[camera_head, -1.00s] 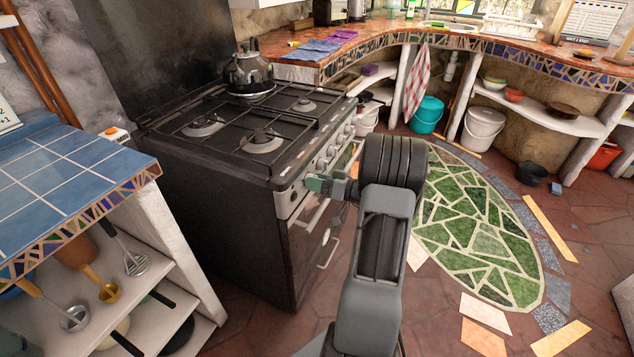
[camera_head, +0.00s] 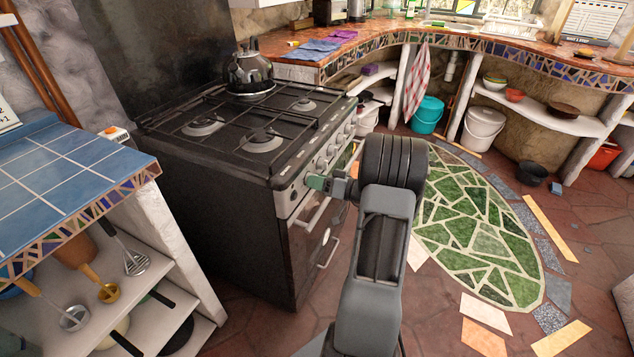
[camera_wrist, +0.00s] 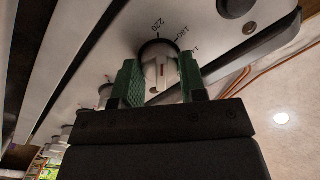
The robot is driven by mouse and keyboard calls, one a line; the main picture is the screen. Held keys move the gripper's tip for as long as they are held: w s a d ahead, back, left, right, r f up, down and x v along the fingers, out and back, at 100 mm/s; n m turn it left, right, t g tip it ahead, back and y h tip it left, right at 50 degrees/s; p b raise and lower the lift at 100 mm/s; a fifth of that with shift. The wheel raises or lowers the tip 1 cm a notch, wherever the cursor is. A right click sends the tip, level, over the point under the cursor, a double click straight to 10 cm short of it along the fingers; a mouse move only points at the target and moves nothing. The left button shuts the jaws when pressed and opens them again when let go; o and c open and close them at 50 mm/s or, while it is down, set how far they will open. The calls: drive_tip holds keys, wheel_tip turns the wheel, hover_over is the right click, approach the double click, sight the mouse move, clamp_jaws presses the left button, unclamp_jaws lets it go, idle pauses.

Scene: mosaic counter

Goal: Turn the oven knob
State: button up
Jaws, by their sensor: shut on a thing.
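The oven knob (camera_wrist: 160,68) is pale and round, with a red-brown mark on its face. It sits on the oven's light front panel (camera_head: 288,199), with the numbers 220 and 180 printed around it in the wrist view. My gripper (camera_wrist: 162,84) has a green pad on each side of the knob and is shut on it. In the head view my gripper (camera_head: 317,183) is at the near end of the knob row, and the held knob is hidden behind it.
Several other knobs (camera_head: 331,151) run along the panel. The oven door handle (camera_head: 312,214) lies just below my gripper. A kettle (camera_head: 249,73) stands on the back of the hob. A blue-tiled counter (camera_head: 60,165) is at the left.

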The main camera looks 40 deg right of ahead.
drive_tip(key=shift+a+r+m+t+h+p, duration=0.1)
drive_tip(key=shift+m+t+h+p, duration=0.25)
drive_tip(key=shift+m+p, duration=2.75)
drive_tip(key=shift+d+f+m+t+h+b, duration=0.1)
drive_tip(key=shift+m+t+h+b, duration=0.2)
drive_tip(key=shift+m, duration=6.05)
drive_tip(key=shift+a+r+m+t+h+p, duration=0.2)
drive_tip(key=shift+m+p, duration=1.15)
drive_tip(key=shift+m, duration=3.4)
drive_tip(key=shift+d+f+m, duration=0.1)
drive_tip(key=shift+f+m, duration=0.05)
drive_tip(key=shift+m, duration=0.15)
drive_tip(key=o, duration=0.9)
drive_tip(key=shift+s, duration=0.1)
